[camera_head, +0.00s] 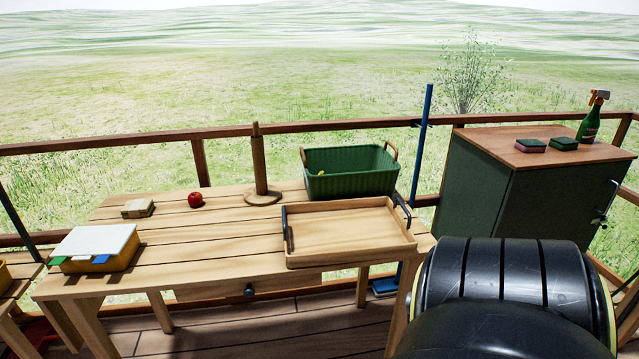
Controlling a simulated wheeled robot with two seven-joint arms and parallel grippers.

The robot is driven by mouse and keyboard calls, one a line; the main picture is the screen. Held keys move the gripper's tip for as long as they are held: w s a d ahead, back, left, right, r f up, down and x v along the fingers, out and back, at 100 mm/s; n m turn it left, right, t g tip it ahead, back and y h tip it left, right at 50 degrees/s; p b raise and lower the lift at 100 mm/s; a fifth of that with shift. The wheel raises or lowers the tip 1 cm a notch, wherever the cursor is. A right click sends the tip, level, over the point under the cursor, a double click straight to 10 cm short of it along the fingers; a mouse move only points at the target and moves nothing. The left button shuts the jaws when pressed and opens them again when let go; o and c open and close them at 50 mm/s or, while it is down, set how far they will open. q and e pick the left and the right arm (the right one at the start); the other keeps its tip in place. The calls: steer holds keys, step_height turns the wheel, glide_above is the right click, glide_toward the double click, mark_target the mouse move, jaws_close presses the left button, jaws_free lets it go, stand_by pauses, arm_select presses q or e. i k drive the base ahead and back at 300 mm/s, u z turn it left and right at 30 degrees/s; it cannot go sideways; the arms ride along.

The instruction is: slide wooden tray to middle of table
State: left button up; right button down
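The wooden tray (345,231) lies flat on the right part of the slatted wooden table (190,239). It is shallow and empty, with a dark handle on its left side and another on its right side. Its right side is near the table's right edge, and its front side is near the front edge. The middle of the tabletop lies to its left. Neither of my grippers shows in the head view. A large black rounded part, which seems to be one of my arm links, fills the lower right.
A green basket (348,181) and a wooden paper-towel stand (259,170) are behind the tray. A red apple (195,199), a small wooden block (138,208) and a white-topped box (95,247) are further left. A green cabinet (500,190) stands right. The front middle tabletop is clear.

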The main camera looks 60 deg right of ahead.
mark_target(322, 233)
steer(key=z, duration=1.75)
steer(key=i, duration=0.6)
steer(key=u, duration=0.15)
